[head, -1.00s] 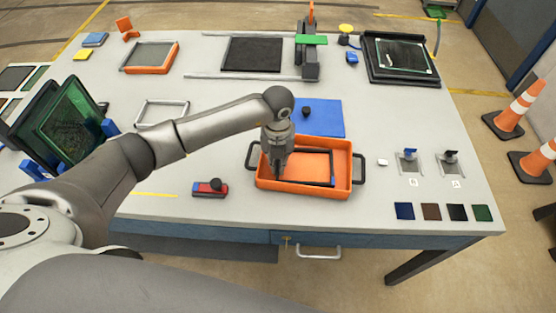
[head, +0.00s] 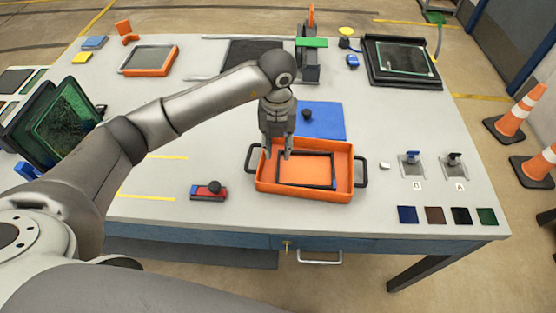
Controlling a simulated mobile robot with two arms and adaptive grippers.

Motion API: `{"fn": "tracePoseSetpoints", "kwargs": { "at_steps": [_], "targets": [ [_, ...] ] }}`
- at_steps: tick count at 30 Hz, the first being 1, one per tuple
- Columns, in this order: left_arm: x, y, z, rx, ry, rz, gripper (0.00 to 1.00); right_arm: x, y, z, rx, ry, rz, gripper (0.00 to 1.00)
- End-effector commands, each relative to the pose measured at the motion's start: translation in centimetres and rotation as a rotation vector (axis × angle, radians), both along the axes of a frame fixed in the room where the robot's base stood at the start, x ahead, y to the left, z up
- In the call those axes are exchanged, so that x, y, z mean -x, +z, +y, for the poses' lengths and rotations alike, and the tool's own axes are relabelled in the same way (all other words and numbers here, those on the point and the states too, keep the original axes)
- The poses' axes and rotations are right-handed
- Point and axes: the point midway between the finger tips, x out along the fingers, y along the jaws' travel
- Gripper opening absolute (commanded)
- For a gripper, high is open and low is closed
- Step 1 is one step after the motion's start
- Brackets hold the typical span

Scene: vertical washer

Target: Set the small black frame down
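The small black frame (head: 334,168) lies flat inside the orange tray (head: 262,184), which has a dark handle at each end. The frame has a small blue mark near its lower right corner. My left gripper (head: 278,153) is above the tray's left rear part, near the frame's upper left corner. Its two fingers are apart with nothing visible between them, and the frame appears free of them. My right gripper is not in view.
A blue mat (head: 328,117) with a black knob lies behind the tray. A red and blue block (head: 209,191) sits to its left. Two switches (head: 412,163), marked B and A, and several colour squares (head: 408,214) lie to the right. Traffic cones (head: 516,113) stand beyond the table.

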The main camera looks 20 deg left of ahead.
Motion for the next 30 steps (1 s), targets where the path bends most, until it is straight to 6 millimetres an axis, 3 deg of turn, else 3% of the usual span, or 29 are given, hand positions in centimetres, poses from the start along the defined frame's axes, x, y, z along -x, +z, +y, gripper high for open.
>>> {"fn": "tracePoseSetpoints", "kwargs": {
  "at_steps": [4, 9, 30],
  "targets": [
    [-0.1, 2.4, 0.0, 0.001, 0.0, -0.003, 0.28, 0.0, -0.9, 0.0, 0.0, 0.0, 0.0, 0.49],
    [0.0, 3.7, 0.0, 0.0, 0.0, -0.001, 0.28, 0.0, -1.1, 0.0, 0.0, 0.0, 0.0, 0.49],
    [0.0, 3.9, 0.0, 0.0, 0.0, 0.001, 0.28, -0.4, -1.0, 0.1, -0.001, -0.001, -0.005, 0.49]
  ]
}}
